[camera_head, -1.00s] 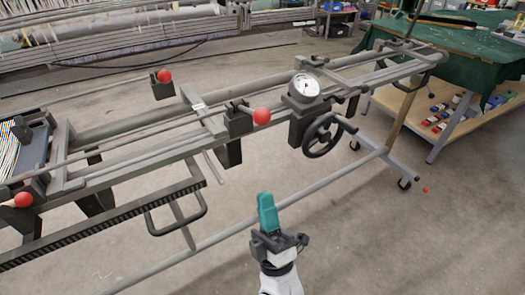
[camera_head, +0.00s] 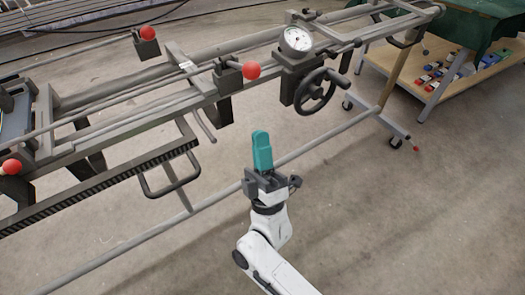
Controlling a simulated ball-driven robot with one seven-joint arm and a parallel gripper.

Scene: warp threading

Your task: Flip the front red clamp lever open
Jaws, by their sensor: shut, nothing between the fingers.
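Three red ball knobs show on the long grey metal frame: one near the middle (camera_head: 252,71) beside a dark clamp block, one farther back (camera_head: 147,32), and one at the left edge (camera_head: 11,166). I cannot tell for certain which is the front clamp lever. My gripper (camera_head: 261,140) has teal fingers pointing up. It is shut and empty, in front of the frame and below the middle knob in the picture, apart from every knob.
A round dial (camera_head: 298,39) and a black handwheel (camera_head: 316,92) sit right of the middle knob. A looped handle (camera_head: 172,188) and a long lower rail (camera_head: 330,139) are near my gripper. The floor (camera_head: 420,220) at the right is clear.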

